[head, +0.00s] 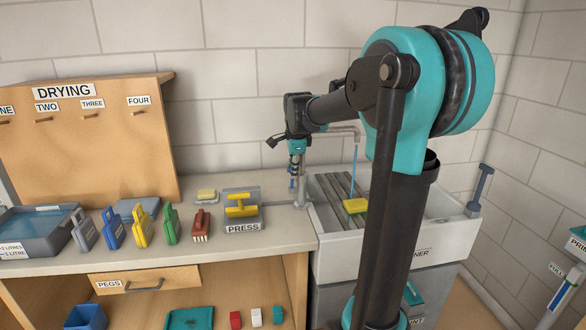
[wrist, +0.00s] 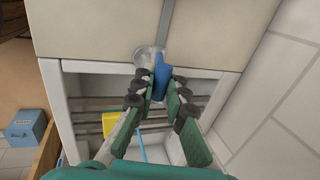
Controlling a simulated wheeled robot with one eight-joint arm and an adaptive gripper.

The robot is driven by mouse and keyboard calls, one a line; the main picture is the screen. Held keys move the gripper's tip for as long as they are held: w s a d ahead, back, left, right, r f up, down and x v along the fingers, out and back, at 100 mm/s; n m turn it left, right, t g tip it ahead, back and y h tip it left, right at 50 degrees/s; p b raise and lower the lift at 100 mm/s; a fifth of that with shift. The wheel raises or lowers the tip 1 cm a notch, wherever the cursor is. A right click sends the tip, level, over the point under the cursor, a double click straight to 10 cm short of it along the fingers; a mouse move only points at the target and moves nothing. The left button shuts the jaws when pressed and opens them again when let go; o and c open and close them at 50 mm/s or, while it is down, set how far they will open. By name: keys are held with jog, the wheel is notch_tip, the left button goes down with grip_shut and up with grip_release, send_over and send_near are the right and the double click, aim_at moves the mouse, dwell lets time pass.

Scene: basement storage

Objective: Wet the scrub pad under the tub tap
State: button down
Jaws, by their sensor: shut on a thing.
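The yellow scrub pad (head: 355,206) lies on the dark slats across the tub (head: 435,212); it also shows in the wrist view (wrist: 110,123). The tap spout (head: 343,130) arches above it. A thin blue stream of water (head: 355,165) runs down from the spout and appears to meet the pad; the stream also shows in the wrist view (wrist: 143,152). My gripper (head: 293,174) is left of the spout, at the back of the tub. In the wrist view my gripper (wrist: 161,92) is shut on a blue tap handle (wrist: 161,72). The fingers partly hide the handle.
On the counter left of the tub stand a press (head: 243,224) with a yellow handle, a light sponge (head: 206,195), a red brush (head: 201,224) and several coloured tools. A grey-blue plunger-like handle (head: 481,190) rises at the tub's right. A wall stands close behind.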

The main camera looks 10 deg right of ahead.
jog(key=shift+s+f, duration=0.1)
jog(key=shift+s, duration=0.05)
jog(key=c, duration=1.5)
grip_release()
jog(key=v, duration=1.2)
